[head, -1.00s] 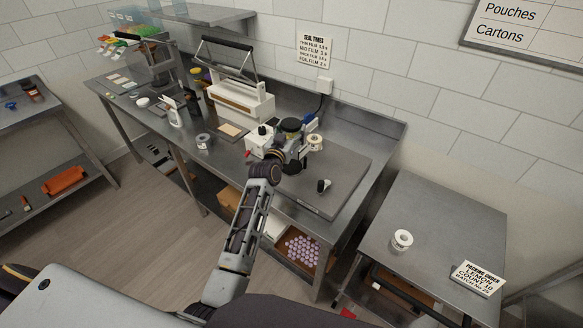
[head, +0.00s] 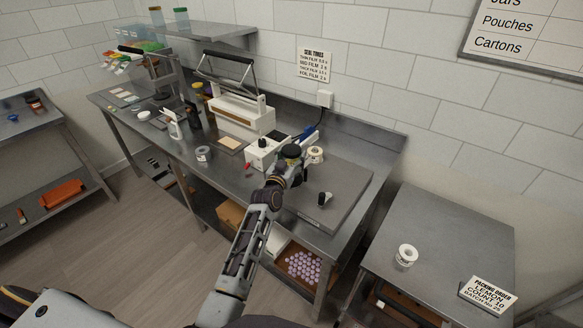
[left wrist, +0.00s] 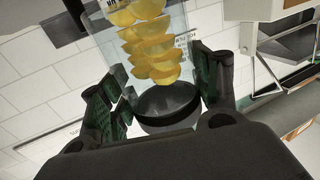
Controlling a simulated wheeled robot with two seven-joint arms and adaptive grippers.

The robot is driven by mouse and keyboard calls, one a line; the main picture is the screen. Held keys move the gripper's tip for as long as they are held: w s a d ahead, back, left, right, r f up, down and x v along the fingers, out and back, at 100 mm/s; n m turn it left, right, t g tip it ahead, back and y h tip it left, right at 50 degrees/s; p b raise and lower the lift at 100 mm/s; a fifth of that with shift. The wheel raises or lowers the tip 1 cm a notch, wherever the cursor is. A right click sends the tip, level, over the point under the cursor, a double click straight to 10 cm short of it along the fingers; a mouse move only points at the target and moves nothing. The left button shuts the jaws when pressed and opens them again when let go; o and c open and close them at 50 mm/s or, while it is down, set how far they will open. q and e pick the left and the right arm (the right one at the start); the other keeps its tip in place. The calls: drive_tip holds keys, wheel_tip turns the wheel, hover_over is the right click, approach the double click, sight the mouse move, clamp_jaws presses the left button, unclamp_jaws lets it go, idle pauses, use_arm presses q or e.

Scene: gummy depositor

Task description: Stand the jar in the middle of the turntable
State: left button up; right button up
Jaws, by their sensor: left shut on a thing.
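My left gripper (head: 286,174) is over the right part of the long steel bench and shut on the jar. The jar's round dark top (head: 291,151) shows just above the gripper in the head view. In the left wrist view the clear jar (left wrist: 150,45) holds yellow lemon-shaped gummies and has a black lid (left wrist: 168,102). The lid end lies between the two fingers of the left gripper (left wrist: 163,95). I cannot make out the turntable; the arm and jar cover part of the bench there. My right gripper is not in view.
A white box with a black knob (head: 262,153) stands left of the jar, and a white roll (head: 315,155) stands right of it. A small black-handled tool (head: 324,199) is on the grey slab (head: 345,183). A white sealer (head: 240,112) stands farther back.

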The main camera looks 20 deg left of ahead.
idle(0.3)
use_arm(q)
drive_tip(key=shift+f, duration=0.2)
drive_tip(key=shift+f+b, duration=1.65)
drive_tip(key=shift+b, duration=0.15)
drive_tip(key=shift+f, duration=0.1)
drive_tip(key=o, duration=1.4)
drive_tip(key=shift+o, duration=0.2)
